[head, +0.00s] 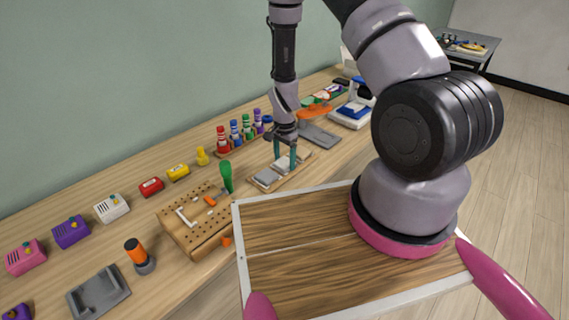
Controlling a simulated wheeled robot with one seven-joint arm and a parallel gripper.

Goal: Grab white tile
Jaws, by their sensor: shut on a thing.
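My gripper (285,157) points down over a small wooden tray (261,188) on the workbench. Its teal fingers are closed on a white tile (283,165), which shows between and below the fingertips. A grey tile (267,177) lies in the tray to the left of the fingers. A pale tile (302,155) shows to the right, partly hidden by the fingers. I cannot tell whether the held tile still touches the tray.
A wooden pegboard (195,232) with a green-handled tool (227,177) stands left of the tray. Behind are several coloured bottles (235,132). A grey plate (319,136) lies to the right. A grey tray (98,292) and an orange-topped item (136,252) are at front left.

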